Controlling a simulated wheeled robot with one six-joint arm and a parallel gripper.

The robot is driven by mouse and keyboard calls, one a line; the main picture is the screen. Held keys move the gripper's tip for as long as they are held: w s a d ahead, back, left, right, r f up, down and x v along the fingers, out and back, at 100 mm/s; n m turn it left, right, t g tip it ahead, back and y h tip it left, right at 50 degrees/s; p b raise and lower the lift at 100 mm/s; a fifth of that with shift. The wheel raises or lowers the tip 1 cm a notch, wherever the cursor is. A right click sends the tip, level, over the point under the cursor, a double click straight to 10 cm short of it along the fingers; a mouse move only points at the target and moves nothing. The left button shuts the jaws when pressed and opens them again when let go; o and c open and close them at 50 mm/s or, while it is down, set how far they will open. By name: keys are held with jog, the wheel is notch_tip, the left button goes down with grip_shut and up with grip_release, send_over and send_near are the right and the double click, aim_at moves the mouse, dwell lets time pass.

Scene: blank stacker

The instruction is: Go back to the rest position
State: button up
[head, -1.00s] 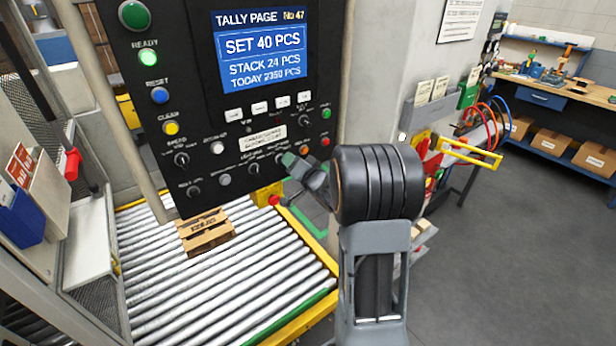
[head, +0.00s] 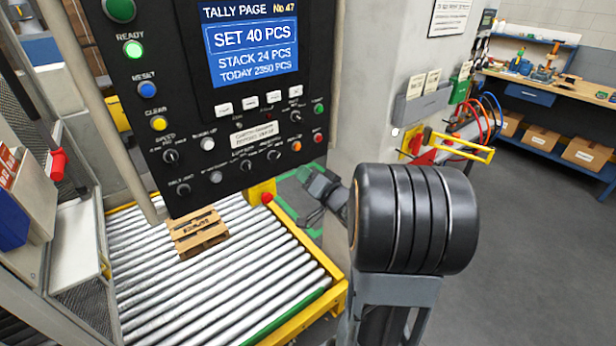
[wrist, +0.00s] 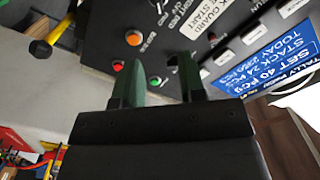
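My gripper (wrist: 158,82) shows in the wrist view with two dark green fingers standing apart and nothing between them. Beyond them is the black control panel (wrist: 172,38), seen tilted. In the head view, my arm's large dark joint fills the right of centre. The wrist end of my arm shows partly behind it, right of the panel's lower edge; the fingertips are hard to make out there. The control panel (head: 220,115) also stands at upper left in the head view, with its lit blue display (head: 252,45) reading SET 40 PCS, STACK 24 PCS.
A roller conveyor (head: 240,270) with yellow edges lies below the panel, bearing a small wooden pallet (head: 200,233). A red-topped yellow button box (head: 262,192) stands at its far edge. A workbench (head: 540,85) with cardboard boxes is at right. Grey floor (head: 540,250) is clear there.

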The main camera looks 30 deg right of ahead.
dwell(0.3)
jog(key=s+d+f+n+g+h, duration=0.2)
jog(key=s+d+f+g+h, duration=0.35)
jog(key=f+g, duration=0.4)
jog(key=s+a+r+n+g+y, duration=0.1)
jog(key=s+a+r+n, duration=0.1)
jog(key=a, duration=0.5)
jog(key=s+a+r+n+g+y, duration=0.1)
jog(key=s+a+r+n+g, duration=0.1)
jog(key=s+a, duration=0.3)
jog(key=s+a+r+n+g+y, duration=0.1)
jog(key=s+a+r+n, duration=0.1)
jog(key=a, duration=0.6)
jog(key=shift+s+a+r+y, duration=0.4)
jog(key=shift+s+r, duration=0.35)
jog(key=shift+s, duration=0.45)
